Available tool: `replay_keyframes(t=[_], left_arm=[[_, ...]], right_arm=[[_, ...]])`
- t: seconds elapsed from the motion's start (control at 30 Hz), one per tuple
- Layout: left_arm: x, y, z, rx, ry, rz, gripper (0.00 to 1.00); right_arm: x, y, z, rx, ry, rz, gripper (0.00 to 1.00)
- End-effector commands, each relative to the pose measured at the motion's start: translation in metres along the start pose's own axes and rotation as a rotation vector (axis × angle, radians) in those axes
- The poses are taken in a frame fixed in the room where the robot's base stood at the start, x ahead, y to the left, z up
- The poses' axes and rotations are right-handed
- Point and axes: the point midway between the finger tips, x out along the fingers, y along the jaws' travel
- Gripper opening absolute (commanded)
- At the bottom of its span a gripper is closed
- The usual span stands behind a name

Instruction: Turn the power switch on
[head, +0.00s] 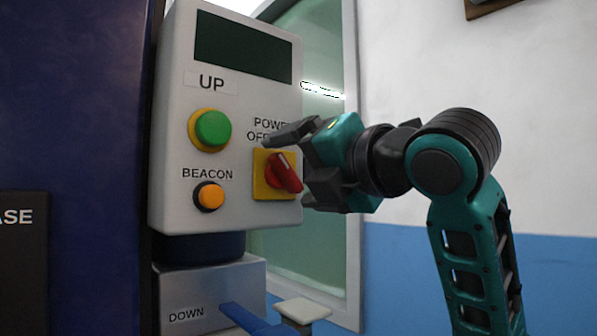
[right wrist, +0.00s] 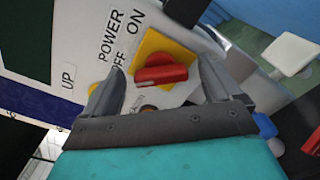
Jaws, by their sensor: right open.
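The power switch is a red rotary knob (head: 284,173) on a yellow square plate (head: 262,189), on the right side of a light grey control panel (head: 175,120). In the head view the knob's handle slants down to the right. In the right wrist view the red knob (right wrist: 160,74) lies between my spread fingers, and the labels POWER, OFF and ON show beside it. My right gripper (head: 284,165) is open at the knob, with one finger above it and one below right. I cannot tell whether a finger touches it. My left gripper is not in view.
The panel also holds a green UP button (head: 213,129), an orange BEACON button (head: 210,197) and a dark display (head: 243,47). Below it is a DOWN box (head: 190,290) with a blue lever (head: 250,320). A window (head: 325,230) and white wall (head: 540,120) stand behind.

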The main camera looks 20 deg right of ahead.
Motion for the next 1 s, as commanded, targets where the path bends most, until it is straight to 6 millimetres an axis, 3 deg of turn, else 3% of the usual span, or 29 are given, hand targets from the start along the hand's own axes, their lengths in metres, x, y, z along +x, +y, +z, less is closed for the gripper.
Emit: replay_keyframes(t=[0.33, 0.9, 1.0], left_arm=[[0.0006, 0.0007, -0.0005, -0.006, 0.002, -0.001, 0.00], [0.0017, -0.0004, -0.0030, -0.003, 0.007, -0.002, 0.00], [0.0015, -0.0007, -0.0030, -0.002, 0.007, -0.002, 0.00]], right_arm=[[0.0043, -0.0001, -0.0001, 0.000, 0.000, -0.001, 0.92], [0.0040, -0.0001, 0.0000, 0.000, 0.000, -0.001, 0.37], [0.0039, -0.0001, 0.0001, 0.001, 0.000, -0.001, 0.35]])
